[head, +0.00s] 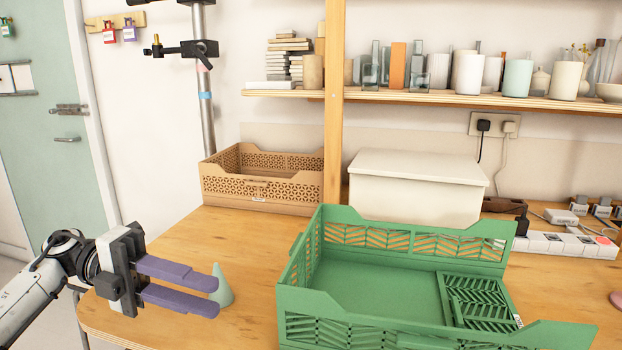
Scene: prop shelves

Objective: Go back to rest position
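My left gripper (217,296) has purple fingers and comes in from the left over the table's front left part. Its two fingers are apart with a visible gap and nothing clearly held between them. A small pale green cone (225,287) stands upright on the table right at the fingertips; the fingers partly cover it, and I cannot tell whether they touch it. My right gripper is not in view.
A green crate (395,331) stands to the right of the gripper. A tan crate (262,191) and a white lidded box (415,183) stand behind. A wooden post (334,110) and a shelf (430,97) with vases rise behind. Bare wood (190,243) lies between the gripper and tan crate.

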